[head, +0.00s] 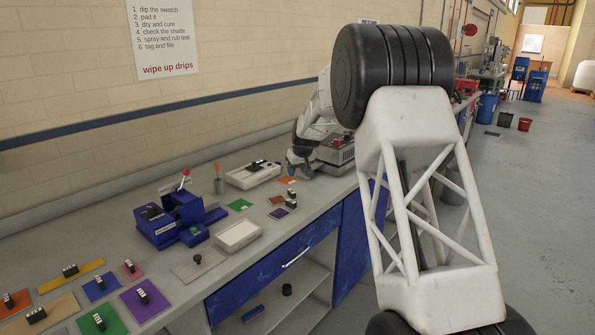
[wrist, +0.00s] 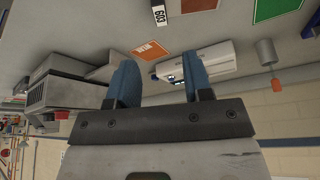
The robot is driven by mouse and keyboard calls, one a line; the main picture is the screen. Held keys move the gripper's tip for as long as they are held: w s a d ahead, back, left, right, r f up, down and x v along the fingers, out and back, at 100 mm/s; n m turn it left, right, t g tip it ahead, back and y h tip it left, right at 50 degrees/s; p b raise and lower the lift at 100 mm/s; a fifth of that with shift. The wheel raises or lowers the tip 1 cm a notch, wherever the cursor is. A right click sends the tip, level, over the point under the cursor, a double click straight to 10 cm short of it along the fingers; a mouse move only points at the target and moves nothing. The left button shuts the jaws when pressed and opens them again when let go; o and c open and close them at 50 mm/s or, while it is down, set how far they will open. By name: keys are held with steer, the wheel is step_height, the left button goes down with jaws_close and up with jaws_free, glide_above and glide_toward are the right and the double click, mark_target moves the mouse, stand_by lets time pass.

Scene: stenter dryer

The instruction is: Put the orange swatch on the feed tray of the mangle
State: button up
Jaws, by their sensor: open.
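An orange card with white lettering (head: 287,180) lies flat on the bench beside my gripper (head: 299,168); it also shows in the wrist view (wrist: 152,48). Another orange swatch (head: 12,302) lies at the far left under a small block. I cannot tell which is the task's swatch. My gripper (wrist: 162,82) is open and empty, above the bench. The blue mangle (head: 165,217) with a red-knobbed lever stands further left; I cannot clearly separate its feed tray.
A green swatch (head: 239,205), a shallow white tray (head: 238,235) and a white device (head: 253,174) are on the bench. A grey machine (head: 337,150) stands just right of my gripper. A cup with an orange-topped tool (head: 218,184) is near the wall. Several coloured swatches are at front left.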

steer(key=shift+s+r, duration=0.1)
steer(key=s+d+r+m, duration=0.15)
steer(key=s+r, duration=0.35)
steer(key=s, duration=0.7)
steer(key=s+d+r, duration=0.2)
steer(key=s+r, duration=0.3)
steer(key=s, duration=0.6)
steer(key=s+d+r+m, duration=0.15)
steer(key=s+r, duration=0.35)
steer(key=s, duration=0.7)
steer(key=s+d+f, duration=0.1)
steer(key=s+f, duration=0.1)
steer(key=s, duration=1)
steer(key=s+d+f+m+g+h, duration=0.1)
steer(key=s+f, duration=0.1)
steer(key=s, duration=1.1)
steer(key=s+d+f+h, duration=0.1)
steer(key=s+f, duration=0.1)
steer(key=s, duration=1)
steer(key=shift+s+d+f+m, duration=0.15)
steer(key=shift+s+d+m, duration=0.05)
steer(key=shift+d+m, duration=0.2)
steer(key=o, duration=0.6)
